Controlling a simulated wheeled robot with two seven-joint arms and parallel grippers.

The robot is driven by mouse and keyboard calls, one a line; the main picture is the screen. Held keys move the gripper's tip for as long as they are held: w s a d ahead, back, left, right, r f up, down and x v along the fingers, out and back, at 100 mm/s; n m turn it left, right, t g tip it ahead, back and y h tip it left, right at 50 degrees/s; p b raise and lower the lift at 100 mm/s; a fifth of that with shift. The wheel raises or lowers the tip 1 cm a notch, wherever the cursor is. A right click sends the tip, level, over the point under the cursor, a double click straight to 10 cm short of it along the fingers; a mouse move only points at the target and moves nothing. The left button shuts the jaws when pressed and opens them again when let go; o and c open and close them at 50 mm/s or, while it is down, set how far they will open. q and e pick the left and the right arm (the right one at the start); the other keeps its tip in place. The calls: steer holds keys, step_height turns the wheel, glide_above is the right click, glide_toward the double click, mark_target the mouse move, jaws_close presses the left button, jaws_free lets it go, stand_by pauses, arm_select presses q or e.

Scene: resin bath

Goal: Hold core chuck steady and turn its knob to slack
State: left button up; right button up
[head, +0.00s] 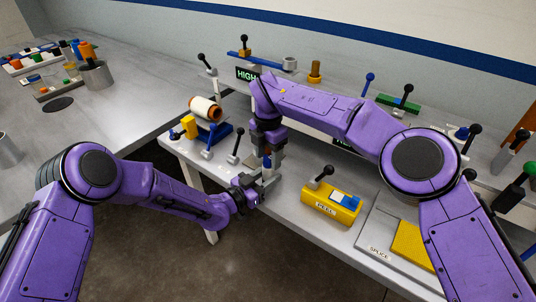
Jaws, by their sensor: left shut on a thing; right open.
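What looks like the core chuck (266,173), a small upright grey piece with a blue part, stands near the left front edge of the bench. My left gripper (262,184) is shut on it from the left, low down. My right gripper (264,148) points down just above it and is open. The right forearm and wrist hide what is behind them. The knob is too small and covered to make out clearly, and I cannot tell whether the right fingers touch it.
A blue holder with a cream and orange roll (207,109) stands left of the grippers, near black-knobbed levers (234,158). A yellow PEEL box (331,203) with a lever stands to the right, then a SPLICE plate (378,247). Bare bench lies between chuck and PEEL box.

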steer(key=c, duration=1.1)
steer(key=shift+o, duration=0.2)
steer(key=n, duration=1.5)
steer(key=shift+n, duration=2.4)
